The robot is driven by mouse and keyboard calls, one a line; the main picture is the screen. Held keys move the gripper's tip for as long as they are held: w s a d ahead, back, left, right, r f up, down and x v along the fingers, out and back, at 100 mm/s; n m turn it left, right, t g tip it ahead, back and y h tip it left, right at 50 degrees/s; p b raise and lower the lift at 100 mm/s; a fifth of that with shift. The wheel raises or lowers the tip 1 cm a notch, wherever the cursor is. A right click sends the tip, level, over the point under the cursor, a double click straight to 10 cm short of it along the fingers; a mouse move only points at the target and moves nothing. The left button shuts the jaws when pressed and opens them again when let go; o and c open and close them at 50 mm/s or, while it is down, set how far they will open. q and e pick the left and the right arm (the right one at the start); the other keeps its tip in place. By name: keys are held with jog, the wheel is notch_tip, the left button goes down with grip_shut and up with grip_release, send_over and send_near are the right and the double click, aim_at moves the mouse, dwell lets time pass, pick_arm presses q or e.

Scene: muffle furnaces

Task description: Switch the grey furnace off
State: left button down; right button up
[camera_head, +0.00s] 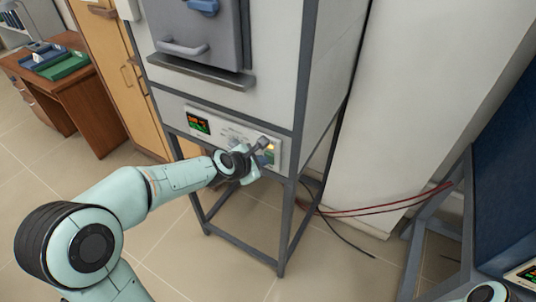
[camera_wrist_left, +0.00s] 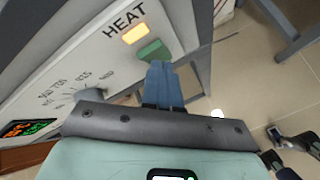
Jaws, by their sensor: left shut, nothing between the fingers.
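The grey furnace (camera_head: 275,68) stands in a dark metal frame, with its grey door (camera_head: 200,35) above the control panel (camera_head: 215,117). The panel's display (camera_head: 198,121) is lit; it also shows in the left wrist view (camera_wrist_left: 28,128). The HEAT lamp (camera_wrist_left: 135,33) glows yellow, with a green switch (camera_wrist_left: 153,50) beside it and a round knob (camera_wrist_left: 91,96) further left. My left gripper (camera_head: 264,158) is at the panel's right end. Its blue fingers (camera_wrist_left: 164,82) are shut and empty, their tips close to the green switch; I cannot tell whether they touch. My right gripper is not clearly visible.
A blue unit (camera_head: 505,150) on a metal frame stands at the right. Red and dark cables (camera_head: 385,208) lie near the floor between the frames. A wooden desk (camera_head: 85,95) and cabinet (camera_head: 125,75) stand at the left. The tiled floor (camera_head: 190,265) in front is clear.

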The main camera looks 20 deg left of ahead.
pick_arm(q)
jog(key=shift+s, duration=0.2)
pick_arm(e)
jog(key=shift+s, duration=0.15)
pick_arm(q)
jog(key=shift+w, duration=0.4)
pick_arm(e)
jog(key=shift+w+r, duration=0.15)
jog(key=shift+w, duration=0.15)
pick_arm(q)
jog(key=shift+s+b, duration=0.4)
jog(key=shift+s, duration=0.45)
pick_arm(e)
jog(key=shift+s+f, duration=0.75)
jog(key=shift+s, duration=0.2)
pick_arm(q)
jog(key=shift+f, duration=0.1)
pick_arm(e)
jog(key=shift+f, duration=0.1)
